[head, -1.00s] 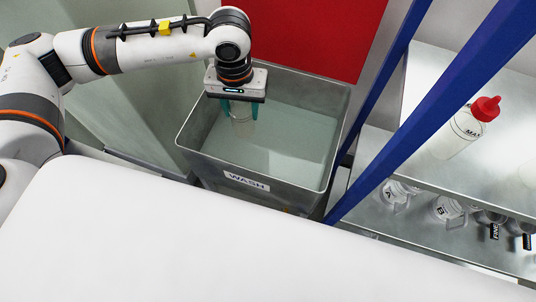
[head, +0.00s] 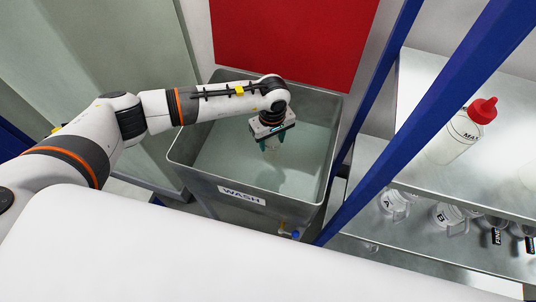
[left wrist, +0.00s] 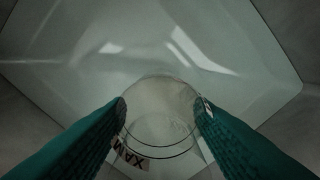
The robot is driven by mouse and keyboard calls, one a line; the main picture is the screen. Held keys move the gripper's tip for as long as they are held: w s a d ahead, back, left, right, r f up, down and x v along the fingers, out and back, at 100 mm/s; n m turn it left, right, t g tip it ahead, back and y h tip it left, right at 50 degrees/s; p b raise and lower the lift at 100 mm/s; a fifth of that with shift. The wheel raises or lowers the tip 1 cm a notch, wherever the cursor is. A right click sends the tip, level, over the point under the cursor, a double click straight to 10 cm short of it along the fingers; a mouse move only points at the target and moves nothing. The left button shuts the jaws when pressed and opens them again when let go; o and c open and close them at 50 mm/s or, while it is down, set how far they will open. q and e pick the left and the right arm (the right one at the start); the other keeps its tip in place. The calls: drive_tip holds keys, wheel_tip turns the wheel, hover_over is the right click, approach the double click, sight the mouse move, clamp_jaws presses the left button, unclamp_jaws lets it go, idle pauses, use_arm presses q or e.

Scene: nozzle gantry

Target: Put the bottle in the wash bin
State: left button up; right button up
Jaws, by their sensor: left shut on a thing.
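The wash bin (head: 185,158) is a grey metal tub with a "WASH" label on its front wall, in the middle of the head view. My left gripper (head: 270,146) is inside the bin's opening, pointing down. Its teal fingers also show in the left wrist view (left wrist: 160,112). The bottle is hard to see in the head view. The pale bin floor lies below it; I cannot tell whether the bottle touches it. My right gripper is not in view.
A blue post (head: 400,150) stands right of the bin. Metal shelves (head: 440,170) on the right hold a red-capped bottle (head: 463,130) above and several clear containers below. A red panel (head: 290,45) is behind the bin.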

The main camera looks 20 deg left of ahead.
sight(271, 151)
use_arm(q)
wheel_tip(271, 151, down, 6)
drive_tip(key=shift+f, duration=0.25)
drive_tip(key=o, duration=1)
drive_tip(key=shift+f, duration=0.1)
drive_tip(key=shift+c, duration=0.2)
wheel_tip(271, 151, up, 12)
drive_tip(key=shift+r, duration=0.15)
